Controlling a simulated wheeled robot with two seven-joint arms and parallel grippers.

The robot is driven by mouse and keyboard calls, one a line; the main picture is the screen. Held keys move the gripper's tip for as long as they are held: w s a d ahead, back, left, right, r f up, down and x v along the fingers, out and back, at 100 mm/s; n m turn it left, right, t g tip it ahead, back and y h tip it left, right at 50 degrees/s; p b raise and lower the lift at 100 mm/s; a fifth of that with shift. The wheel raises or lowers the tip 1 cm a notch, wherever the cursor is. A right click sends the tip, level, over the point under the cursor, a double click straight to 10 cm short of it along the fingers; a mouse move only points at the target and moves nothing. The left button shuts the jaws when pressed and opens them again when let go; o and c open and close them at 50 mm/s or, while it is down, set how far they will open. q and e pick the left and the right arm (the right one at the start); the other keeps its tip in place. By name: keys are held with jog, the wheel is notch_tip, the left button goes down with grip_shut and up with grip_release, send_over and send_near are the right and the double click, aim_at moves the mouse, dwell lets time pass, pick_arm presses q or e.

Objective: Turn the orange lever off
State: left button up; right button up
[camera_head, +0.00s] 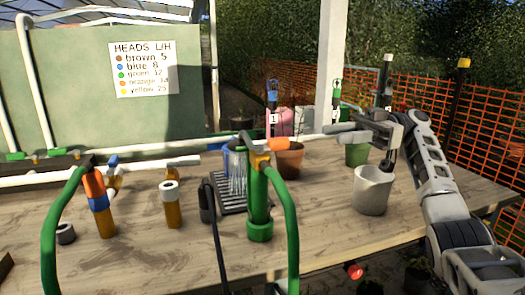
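An orange lever (277,144) shows beside a yellow-orange fitting (259,161) at the top of an upright green tube (259,205). Its exact angle is hard to make out. Just left of it, streams of water (238,177) fall onto a dark slatted grate (231,206). My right gripper (331,134) is right of the lever, apart from it, above the table. Its two fingers point left with a gap between them, and nothing shows in them. My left gripper is not in view.
A brown pot (290,162), a green pot (357,155) and a grey-white pot (372,192) stand on the wooden table (330,235) near my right arm. Green hoses (291,215) arch up in front. A white pipe (150,149) runs along the back. A sign (143,69) hangs behind.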

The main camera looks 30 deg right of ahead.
aim_at(268, 142)
jog(key=p+x, duration=0.1)
jog(key=x, duration=0.6)
jog(key=p+x, duration=0.1)
jog(key=x, duration=0.7)
jog(key=shift+s+a+r, duration=0.1)
jog(key=shift+s+a, duration=0.05)
jog(key=shift+a, duration=0.2)
grip_shut()
